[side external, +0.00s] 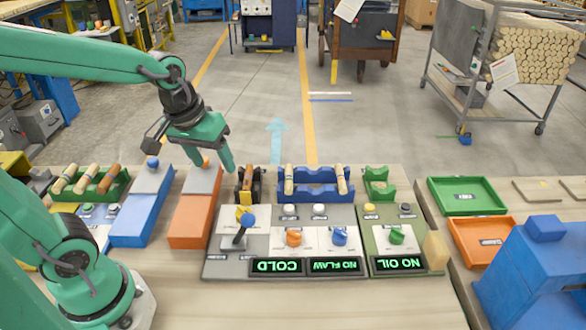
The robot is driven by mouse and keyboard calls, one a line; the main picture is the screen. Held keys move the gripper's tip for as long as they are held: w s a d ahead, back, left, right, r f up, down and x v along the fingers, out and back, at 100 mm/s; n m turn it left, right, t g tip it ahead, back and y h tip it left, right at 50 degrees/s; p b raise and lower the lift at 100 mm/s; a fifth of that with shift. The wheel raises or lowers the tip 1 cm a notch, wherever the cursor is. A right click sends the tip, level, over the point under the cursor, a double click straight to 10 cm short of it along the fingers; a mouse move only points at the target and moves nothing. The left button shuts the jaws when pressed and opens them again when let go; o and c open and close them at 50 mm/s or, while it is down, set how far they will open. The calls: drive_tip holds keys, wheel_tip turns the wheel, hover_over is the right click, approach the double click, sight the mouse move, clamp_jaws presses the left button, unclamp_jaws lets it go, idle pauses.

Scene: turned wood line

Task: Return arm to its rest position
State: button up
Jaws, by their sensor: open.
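My green arm reaches in from the left, and my gripper (218,152) hangs over the back of the bench, near the top of the orange sloped block (191,215). It points down and is open, with nothing seen between its jaws.
Blue rack (318,190) and green rack (110,190) hold turned wood pieces. The bench front is clear.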

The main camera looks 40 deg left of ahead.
drive_tip(key=s+r+m+t, duration=0.2)
drive_tip(key=s+r+m, duration=0.2)
drive_tip(key=s, duration=0.2)
drive_tip(key=shift+s+d+m, duration=0.25)
drive_tip(key=shift+s+m, duration=0.05)
